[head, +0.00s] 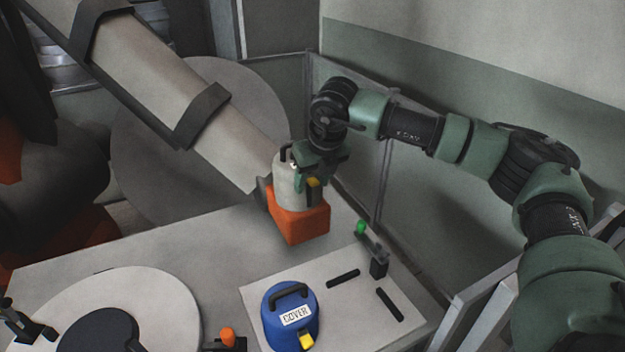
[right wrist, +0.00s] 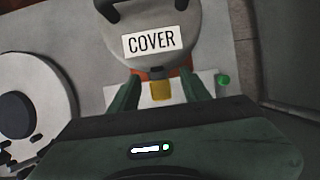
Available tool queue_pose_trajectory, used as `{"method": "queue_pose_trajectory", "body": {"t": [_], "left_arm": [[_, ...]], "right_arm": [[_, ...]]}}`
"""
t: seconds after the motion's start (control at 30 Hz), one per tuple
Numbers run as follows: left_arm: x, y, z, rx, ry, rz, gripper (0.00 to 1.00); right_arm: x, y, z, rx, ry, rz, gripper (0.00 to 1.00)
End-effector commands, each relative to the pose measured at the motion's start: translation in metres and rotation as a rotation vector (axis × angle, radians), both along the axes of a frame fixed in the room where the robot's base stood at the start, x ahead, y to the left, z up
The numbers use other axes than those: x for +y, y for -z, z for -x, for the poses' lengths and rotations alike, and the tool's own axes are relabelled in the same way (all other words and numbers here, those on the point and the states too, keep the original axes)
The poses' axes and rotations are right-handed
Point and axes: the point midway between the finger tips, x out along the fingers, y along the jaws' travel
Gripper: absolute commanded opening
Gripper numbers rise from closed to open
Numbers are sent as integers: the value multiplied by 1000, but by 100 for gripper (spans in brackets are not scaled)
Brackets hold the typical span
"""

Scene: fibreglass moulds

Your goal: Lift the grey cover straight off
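The grey cover (head: 285,188) is a rounded can with a dark handle on top. It sits upright on an orange block (head: 300,222) at the table's far edge. In the right wrist view the cover (right wrist: 150,62) shows its COVER label and part of the dark handle. My right gripper (head: 312,182) is at the cover's right side. Its fingers stand apart in the wrist view (right wrist: 161,93), with a yellow tab (right wrist: 161,90) between them. A gap shows on either side of the tab. My left gripper is not in view.
A blue cover (head: 277,322), also labelled COVER, stands on a light plate (head: 345,312) in front. A green-knobbed clamp (head: 377,262) stands at the plate's back right. A large grey pipe (head: 165,85) slants down behind the orange block. A white disc (head: 165,310) lies front left.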

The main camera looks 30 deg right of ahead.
Motion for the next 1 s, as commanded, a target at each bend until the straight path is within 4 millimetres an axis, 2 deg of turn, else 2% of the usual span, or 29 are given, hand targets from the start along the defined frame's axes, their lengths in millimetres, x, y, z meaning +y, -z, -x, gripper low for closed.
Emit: {"method": "queue_pose_trajectory", "body": {"t": [1.0], "left_arm": [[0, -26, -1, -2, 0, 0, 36]], "right_arm": [[0, -58, -2, -10, 1, -1, 0]]}}
